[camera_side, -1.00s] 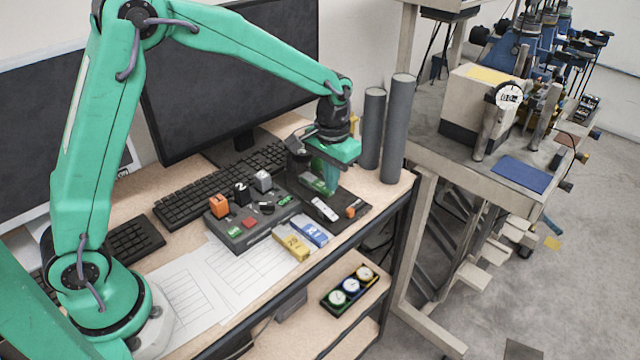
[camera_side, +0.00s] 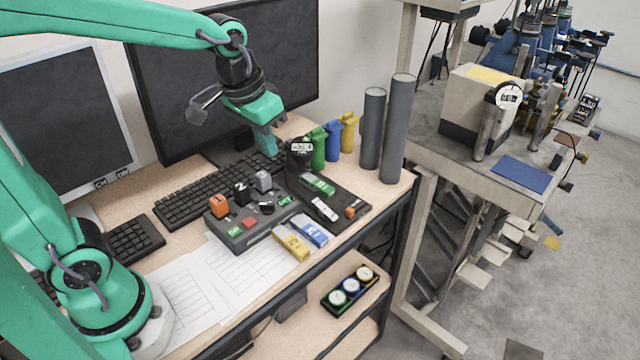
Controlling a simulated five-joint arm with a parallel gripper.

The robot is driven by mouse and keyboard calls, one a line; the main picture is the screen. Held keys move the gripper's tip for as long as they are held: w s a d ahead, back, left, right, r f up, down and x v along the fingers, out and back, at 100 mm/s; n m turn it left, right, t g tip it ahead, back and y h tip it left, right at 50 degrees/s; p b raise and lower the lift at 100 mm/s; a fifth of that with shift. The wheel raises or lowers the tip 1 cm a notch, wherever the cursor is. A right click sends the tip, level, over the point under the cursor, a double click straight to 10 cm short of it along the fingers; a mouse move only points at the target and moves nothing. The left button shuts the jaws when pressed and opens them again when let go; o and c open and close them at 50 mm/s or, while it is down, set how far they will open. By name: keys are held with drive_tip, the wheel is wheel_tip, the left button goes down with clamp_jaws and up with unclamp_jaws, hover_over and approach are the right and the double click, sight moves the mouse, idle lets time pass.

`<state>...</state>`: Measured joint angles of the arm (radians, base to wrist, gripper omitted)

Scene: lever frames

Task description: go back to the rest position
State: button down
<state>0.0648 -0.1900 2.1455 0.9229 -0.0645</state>
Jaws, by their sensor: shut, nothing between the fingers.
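My gripper (camera_side: 269,147) hangs above the back of the desk, in front of the large dark monitor (camera_side: 180,75). Its green fingers point down, shut and empty, over the right end of the black keyboard (camera_side: 210,192). A black plate (camera_side: 345,200) to its lower right carries a dark round post with a white label, a green block (camera_side: 318,184), a white block (camera_side: 324,209) and a small orange piece. My gripper is apart from all of these. My upper arm runs out of the picture at the top left.
A control box (camera_side: 250,225) with orange, black and grey levers stands at mid-desk. Yellow (camera_side: 291,243) and blue (camera_side: 311,231) blocks lie in front. Green, blue and yellow handles (camera_side: 333,140) and two grey cylinders (camera_side: 396,130) stand at the back right. Papers lie at left.

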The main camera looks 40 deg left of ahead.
drive_tip(key=s+a+r+t, duration=0.1)
drive_tip(key=s+a+t, duration=0.1)
drive_tip(key=s, duration=0.9)
drive_tip(key=shift+s+r+t, duration=0.2)
drive_tip(key=shift+s+t, duration=0.1)
drive_tip(key=shift+s, duration=0.1)
